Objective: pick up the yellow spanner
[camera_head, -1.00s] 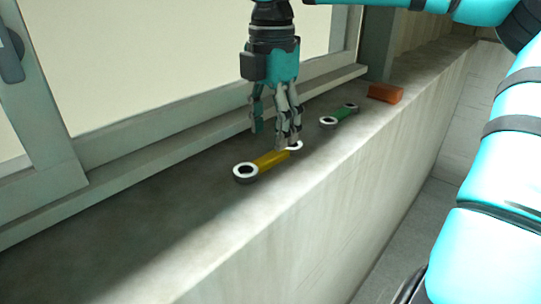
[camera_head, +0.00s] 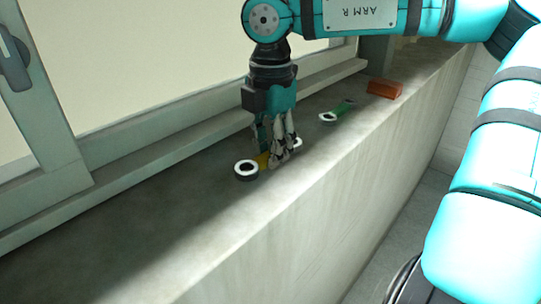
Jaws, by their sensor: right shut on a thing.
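The yellow spanner (camera_head: 263,160) lies on the concrete window ledge, with a white-rimmed dark ring at its near left end. Its far ring shows only in part behind my gripper's fingers. My right gripper (camera_head: 273,157) points down over the middle of the spanner and is shut on its yellow handle. The fingers hide much of the handle. The spanner appears to be at ledge height; I cannot tell any gap beneath it. My left gripper is not in view.
A green spanner (camera_head: 338,112) lies farther along the ledge (camera_head: 150,230), with an orange-brown block (camera_head: 384,89) beyond it. The window frame (camera_head: 130,149) runs along the left side. The ledge drops off at its right edge. The near ledge is bare.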

